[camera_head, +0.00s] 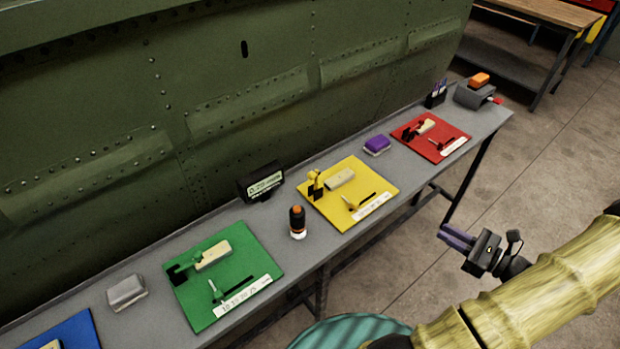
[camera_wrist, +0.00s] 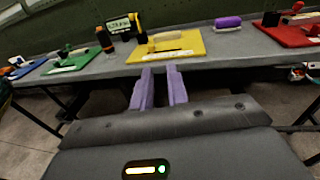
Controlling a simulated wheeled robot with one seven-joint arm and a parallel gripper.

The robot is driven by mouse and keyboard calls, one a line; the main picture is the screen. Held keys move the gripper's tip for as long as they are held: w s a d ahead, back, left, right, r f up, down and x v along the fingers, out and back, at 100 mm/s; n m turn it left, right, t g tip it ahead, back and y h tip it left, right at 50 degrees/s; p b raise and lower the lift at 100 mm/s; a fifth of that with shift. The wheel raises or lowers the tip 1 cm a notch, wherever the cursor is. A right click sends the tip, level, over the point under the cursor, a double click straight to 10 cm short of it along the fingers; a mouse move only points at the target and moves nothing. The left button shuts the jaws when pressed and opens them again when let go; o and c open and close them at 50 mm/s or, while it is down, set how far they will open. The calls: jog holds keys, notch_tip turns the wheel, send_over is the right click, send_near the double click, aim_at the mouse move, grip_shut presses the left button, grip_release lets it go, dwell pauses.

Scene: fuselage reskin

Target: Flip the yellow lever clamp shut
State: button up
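The yellow board (camera_head: 377,184) lies on the long grey bench. At its back left corner stands a small black clamp with a yellow-tipped lever (camera_head: 314,181). The lever points up, beside a beige block (camera_head: 340,179) on the board. In the wrist view the clamp's yellow and black upright part (camera_wrist: 138,24) shows beyond the fingers. My gripper (camera_head: 446,235) is in front of the bench, over the floor, well apart from the clamp. In the wrist view its two purple fingers (camera_wrist: 161,72) stand apart with nothing between them.
A black and orange bottle-like tool (camera_head: 297,222) stands left of the yellow board, with a digital display (camera_head: 261,184) behind. A purple block (camera_head: 377,145) and red board (camera_head: 447,131) lie right; a green board (camera_head: 205,302) lies left. The green fuselage wall (camera_head: 240,90) rises behind the bench.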

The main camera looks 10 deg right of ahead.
jog(key=a+n+g, duration=0.2)
jog(key=a, duration=0.1)
jog(key=w+a+n+g+y, duration=0.1)
jog(key=a+n+g, duration=0.1)
jog(key=a, duration=0.1)
jog(key=w+a+r+n+g+y, duration=0.1)
jog(key=a+g, duration=0.2)
jog(key=shift+w+n, duration=0.25)
jog(key=shift+n, duration=0.15)
grip_shut()
jog(key=a+r+n+g+h, duration=0.2)
jog(key=a+r+n+h, duration=0.2)
jog(key=a+n, duration=0.6)
jog(key=a+r+n+g+h, duration=0.2)
jog(key=a+r+n+h, duration=0.3)
jog(key=n, duration=0.8)
jog(key=a+h, duration=0.3)
jog(key=a, duration=0.2)
jog(key=shift+s+g, duration=0.25)
jog(key=shift+g, duration=0.05)
jog(key=shift+w, duration=0.15)
